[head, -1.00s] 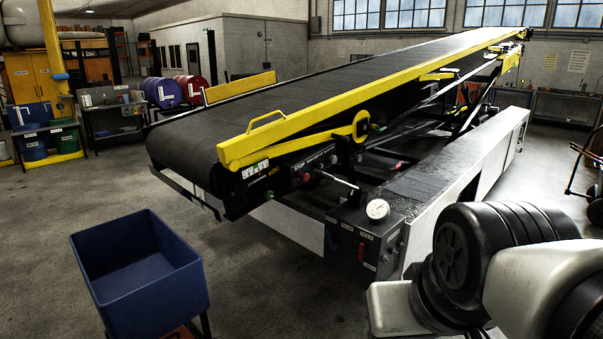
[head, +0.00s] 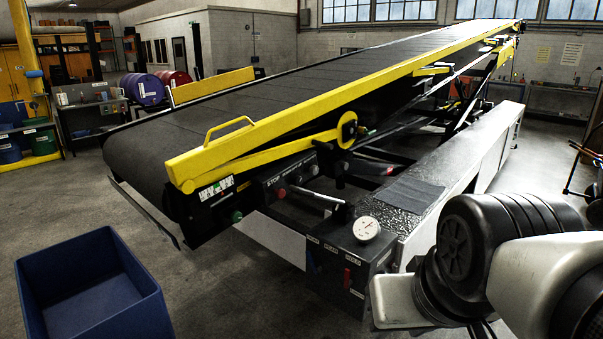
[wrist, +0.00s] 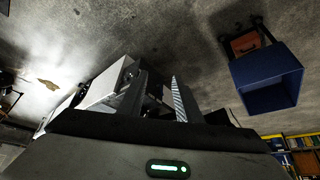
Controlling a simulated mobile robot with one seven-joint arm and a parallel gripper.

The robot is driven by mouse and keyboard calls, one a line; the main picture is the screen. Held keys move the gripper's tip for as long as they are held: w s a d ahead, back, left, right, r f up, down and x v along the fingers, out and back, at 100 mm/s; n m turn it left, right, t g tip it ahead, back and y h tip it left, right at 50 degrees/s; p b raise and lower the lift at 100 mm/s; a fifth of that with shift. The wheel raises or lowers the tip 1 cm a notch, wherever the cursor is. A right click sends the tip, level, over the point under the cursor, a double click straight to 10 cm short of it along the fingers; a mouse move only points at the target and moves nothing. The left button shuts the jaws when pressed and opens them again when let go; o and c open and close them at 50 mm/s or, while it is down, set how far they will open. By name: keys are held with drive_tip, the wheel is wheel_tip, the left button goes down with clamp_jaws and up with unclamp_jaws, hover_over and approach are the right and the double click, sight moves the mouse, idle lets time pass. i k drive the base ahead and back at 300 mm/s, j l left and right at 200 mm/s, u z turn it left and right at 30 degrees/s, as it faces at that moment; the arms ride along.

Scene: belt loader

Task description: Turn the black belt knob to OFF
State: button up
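The belt loader's side control panel (head: 290,182) shows in the head view below the yellow rail. It carries a STOP label, a red button (head: 282,193) and small dark fittings. I cannot pick out the black belt knob or its pointer for certain at this size. A green button (head: 237,217) sits near the lower end of the loader. My gripper (wrist: 157,84) shows in the wrist view with its two fingers apart and nothing visible between them. It is outside the head view, where only my arm links show at the right, apart from the panel.
The loader's dark belt (head: 220,115) slopes up to the back right. A white gauge (head: 366,228) tops a dark box with a red switch. A blue bin (head: 95,290) stands front left, also in the wrist view (wrist: 268,80). Grey floor is open between bin and loader.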

sight(296, 181)
drive_tip(key=i+l, duration=0.25)
drive_tip(key=i, duration=0.15)
drive_tip(key=i+l, duration=0.25)
drive_tip(key=i, duration=0.15)
drive_tip(key=i+l, duration=0.25)
drive_tip(key=i, duration=0.2)
drive_tip(key=i+l+u, duration=0.25)
drive_tip(key=i, duration=0.4)
drive_tip(key=l+z, duration=0.4)
